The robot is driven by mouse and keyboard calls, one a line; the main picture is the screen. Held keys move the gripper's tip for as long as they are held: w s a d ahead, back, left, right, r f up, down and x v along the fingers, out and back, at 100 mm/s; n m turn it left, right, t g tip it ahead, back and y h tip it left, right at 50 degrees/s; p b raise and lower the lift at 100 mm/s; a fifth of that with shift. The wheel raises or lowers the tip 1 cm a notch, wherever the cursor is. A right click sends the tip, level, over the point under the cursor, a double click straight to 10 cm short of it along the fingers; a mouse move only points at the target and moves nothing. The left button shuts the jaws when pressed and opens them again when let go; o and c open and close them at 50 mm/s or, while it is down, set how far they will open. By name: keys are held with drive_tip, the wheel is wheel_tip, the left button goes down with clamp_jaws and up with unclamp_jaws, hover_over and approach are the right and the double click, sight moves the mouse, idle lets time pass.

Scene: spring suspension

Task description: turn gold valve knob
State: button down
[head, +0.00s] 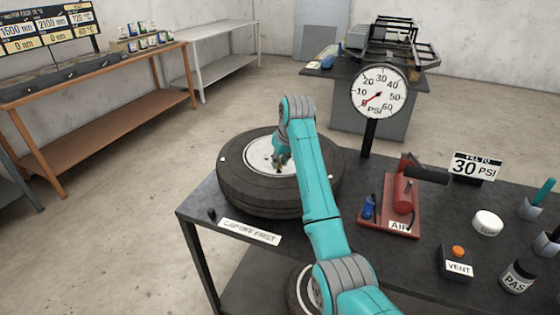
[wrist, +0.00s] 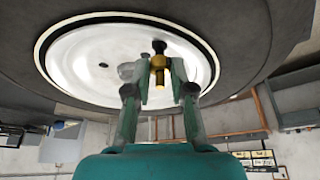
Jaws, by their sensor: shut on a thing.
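The gold valve knob (wrist: 159,66) shows in the wrist view against the white wheel rim (wrist: 90,58), with a small dark piece (wrist: 159,47) at its far end. My gripper (wrist: 160,75) has a finger on each side of the gold knob and is shut on it. In the head view my gripper (head: 280,162) reaches down at the rim of the black tire (head: 240,190), which lies flat on the dark table. There the knob is hidden or too small to make out.
A PSI gauge (head: 379,93) on a post reads near 0. A red air pump (head: 400,203), a vent box (head: 456,262), a white round lid (head: 487,222) and a "30 PSI" sign (head: 475,166) stand to the right. A "CAP OFF FIRST" label (head: 250,232) lies at the table's front edge.

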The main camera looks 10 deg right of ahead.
drive_tip(key=n, duration=0.2)
drive_tip(key=n+y, duration=0.1)
drive_tip(key=n, duration=0.1)
drive_tip(key=n+g, duration=0.1)
drive_tip(key=n, duration=0.1)
drive_tip(key=shift+w+d+y, duration=0.1)
drive_tip(key=shift+d+y, duration=0.15)
drive_tip(key=shift+y, duration=0.15)
drive_tip(key=n+g, duration=0.1)
drive_tip(key=n, duration=0.1)
drive_tip(key=n+g+y, duration=0.1)
drive_tip(key=n, duration=0.2)
drive_tip(key=shift+w+d+n, duration=0.1)
drive_tip(key=shift+w+n, duration=0.05)
drive_tip(key=shift+n, duration=0.15)
drive_tip(key=c, duration=1)
unclamp_jaws()
drive_tip(key=w+v, duration=0.1)
drive_tip(key=v, duration=0.6)
drive_tip(key=shift+s+d+r, duration=0.15)
drive_tip(key=shift+s+r, duration=0.05)
drive_tip(key=shift+s, duration=0.25)
